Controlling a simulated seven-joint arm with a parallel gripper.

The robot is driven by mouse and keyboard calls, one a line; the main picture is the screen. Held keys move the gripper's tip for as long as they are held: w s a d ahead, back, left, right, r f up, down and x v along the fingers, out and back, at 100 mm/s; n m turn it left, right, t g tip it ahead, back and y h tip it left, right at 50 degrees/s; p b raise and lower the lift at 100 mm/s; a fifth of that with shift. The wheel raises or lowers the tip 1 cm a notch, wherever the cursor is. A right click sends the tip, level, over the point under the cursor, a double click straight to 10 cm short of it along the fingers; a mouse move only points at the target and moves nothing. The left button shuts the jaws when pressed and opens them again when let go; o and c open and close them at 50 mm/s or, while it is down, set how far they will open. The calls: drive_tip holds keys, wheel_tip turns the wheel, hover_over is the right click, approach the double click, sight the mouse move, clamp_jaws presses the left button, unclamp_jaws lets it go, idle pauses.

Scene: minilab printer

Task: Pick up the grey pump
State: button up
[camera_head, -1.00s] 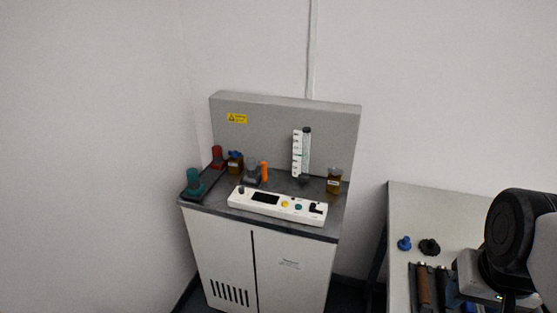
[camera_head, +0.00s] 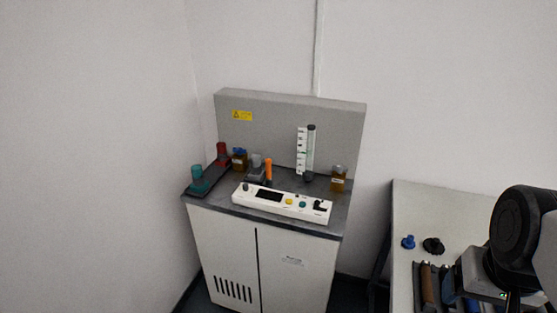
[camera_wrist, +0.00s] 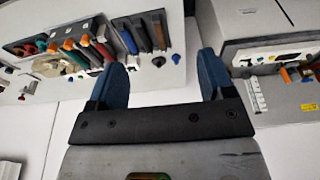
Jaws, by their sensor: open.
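The grey pump (camera_head: 257,166) appears to be the small grey piece on top of the cabinet, behind the white control panel and left of an orange stick. Red and teal pieces of similar shape stand to its left. My gripper (camera_wrist: 162,62) shows in the wrist view with its two blue fingers wide apart and nothing between them. It is over the side table area, well away from the pump. In the wrist view the cabinet top is cut by the right edge, and I cannot make out the pump there.
The cabinet top (camera_head: 223,200) also holds a white control panel (camera_head: 281,202), brown bottles (camera_head: 339,179) and a clear column (camera_head: 309,153) before a grey back panel. A side table (camera_head: 425,205) with tools (camera_wrist: 140,35) stands right, separated by a gap.

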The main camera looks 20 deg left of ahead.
drive_tip(key=w+a+r+n, duration=0.25)
drive_tip(key=w+a, duration=0.25)
drive_tip(key=w, duration=0.4)
drive_tip(key=w+a+r+n+g, duration=0.1)
drive_tip(key=w+a+r+n, duration=0.2)
drive_tip(key=w, duration=0.6)
drive_tip(key=w+a+r+n, duration=0.1)
drive_tip(key=w+a+n, duration=0.1)
drive_tip(key=w+a, duration=0.55)
drive_tip(key=n+g, duration=0.2)
drive_tip(key=n, duration=1)
hover_over(255, 156)
drive_tip(key=f, duration=2)
drive_tip(key=shift+s+d, duration=0.1)
drive_tip(key=shift+d, duration=0.2)
drive_tip(key=shift+a+f+n, duration=0.25)
drive_tip(key=shift+f, duration=0.05)
drive_tip(key=shift+f, duration=1.25)
